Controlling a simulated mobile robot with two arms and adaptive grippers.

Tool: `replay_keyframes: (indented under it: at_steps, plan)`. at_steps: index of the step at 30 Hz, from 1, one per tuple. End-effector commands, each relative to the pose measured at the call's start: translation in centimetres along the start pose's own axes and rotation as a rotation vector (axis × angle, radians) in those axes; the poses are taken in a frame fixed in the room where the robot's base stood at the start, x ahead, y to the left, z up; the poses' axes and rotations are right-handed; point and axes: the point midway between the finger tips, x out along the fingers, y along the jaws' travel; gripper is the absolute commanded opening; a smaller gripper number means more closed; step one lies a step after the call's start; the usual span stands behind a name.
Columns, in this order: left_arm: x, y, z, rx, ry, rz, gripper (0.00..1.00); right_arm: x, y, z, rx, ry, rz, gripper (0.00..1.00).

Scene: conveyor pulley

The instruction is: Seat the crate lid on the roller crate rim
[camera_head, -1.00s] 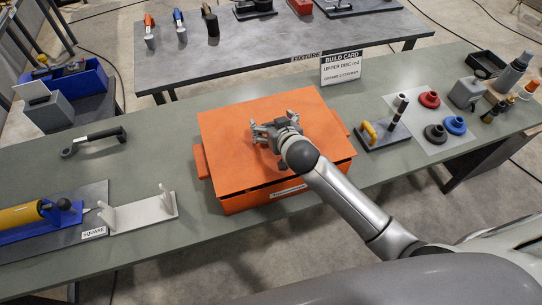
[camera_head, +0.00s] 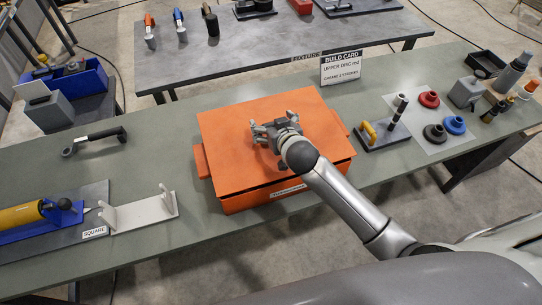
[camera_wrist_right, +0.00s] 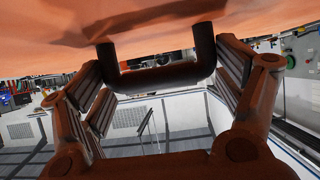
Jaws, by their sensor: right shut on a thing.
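The orange crate lid (camera_head: 226,148) lies flat over the orange roller crate (camera_head: 238,203) in the middle of the bench. A thin dark line shows between lid and crate along the front edge; I cannot tell whether the lid touches the rim all round. My right gripper (camera_head: 268,130) is over the middle of the lid, shut on its handle. In the right wrist view the lid's surface (camera_wrist_right: 50,35) fills the top, and the U-shaped handle (camera_wrist_right: 165,76) is between my fingers. The crate's inside is hidden. My left gripper is out of view.
To the right are a plate with a yellow handle (camera_head: 370,131) and a mat with red, blue and black discs (camera_head: 429,99). A wrench (camera_head: 93,140) and a white bracket (camera_head: 140,212) lie to the left. A build card (camera_head: 341,68) stands behind.

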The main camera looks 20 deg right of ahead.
Motion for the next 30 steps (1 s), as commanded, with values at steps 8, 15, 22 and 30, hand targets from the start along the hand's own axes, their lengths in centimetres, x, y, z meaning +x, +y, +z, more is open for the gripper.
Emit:
replay_keyframes:
  at_steps: [8,15,22,30]
  plan:
    - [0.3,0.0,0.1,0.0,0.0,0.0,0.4,0.2,0.0,0.3,0.001,0.003,0.0,0.52]
    - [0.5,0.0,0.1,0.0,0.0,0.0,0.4,0.4,0.0,0.6,0.001,0.003,0.0,0.52]
    - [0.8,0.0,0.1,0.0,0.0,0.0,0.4,0.6,0.0,0.9,0.001,0.003,0.0,0.52]
    - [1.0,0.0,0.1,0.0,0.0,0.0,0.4,0.8,0.0,1.3,0.001,0.003,0.0,0.52]
